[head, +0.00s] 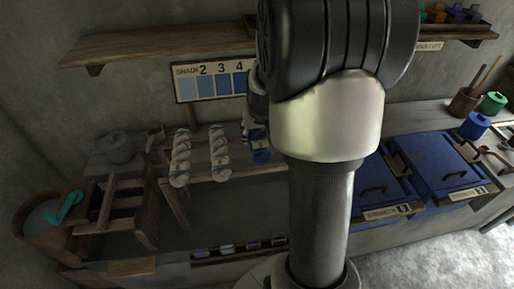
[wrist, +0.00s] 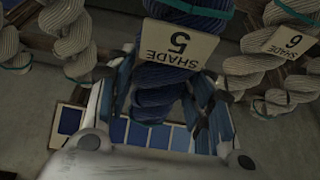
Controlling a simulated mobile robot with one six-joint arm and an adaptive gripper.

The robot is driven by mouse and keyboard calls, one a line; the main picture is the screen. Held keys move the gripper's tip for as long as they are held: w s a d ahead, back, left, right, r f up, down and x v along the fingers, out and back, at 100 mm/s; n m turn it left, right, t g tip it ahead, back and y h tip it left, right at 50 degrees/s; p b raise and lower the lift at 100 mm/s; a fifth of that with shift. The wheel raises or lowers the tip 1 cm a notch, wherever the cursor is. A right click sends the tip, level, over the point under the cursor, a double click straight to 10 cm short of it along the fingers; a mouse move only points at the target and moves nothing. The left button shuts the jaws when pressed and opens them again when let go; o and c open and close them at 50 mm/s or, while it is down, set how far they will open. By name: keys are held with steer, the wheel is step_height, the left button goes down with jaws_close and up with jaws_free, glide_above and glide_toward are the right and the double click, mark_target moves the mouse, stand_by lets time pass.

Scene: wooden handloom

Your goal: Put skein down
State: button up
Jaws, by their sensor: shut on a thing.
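A blue skein (wrist: 160,85) with a white tag reading "SHADE 5" (wrist: 178,45) is between the fingers of my gripper (wrist: 162,105) in the wrist view. My gripper is shut on it. In the head view my gripper (head: 256,128) is partly hidden behind my arm, with the blue skein (head: 261,156) just below it. The skein is level with a row of pale twisted skeins (head: 180,157) on a wooden rack (head: 226,173). I cannot tell whether the rack bears the blue skein's weight.
Pale skeins hang close on both sides in the wrist view; the right one (wrist: 295,65) carries a "SHADE 6" tag (wrist: 290,42). Blue lidded vats (head: 437,165) stand right, a bucket (head: 38,218) left. My arm hides the centre.

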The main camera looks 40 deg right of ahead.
steer(key=shift+f+b, duration=0.65)
steer(key=shift+f, duration=1.7)
steer(key=shift+f, duration=0.1)
steer(key=o, duration=1.2)
steer(key=shift+c, duration=0.2)
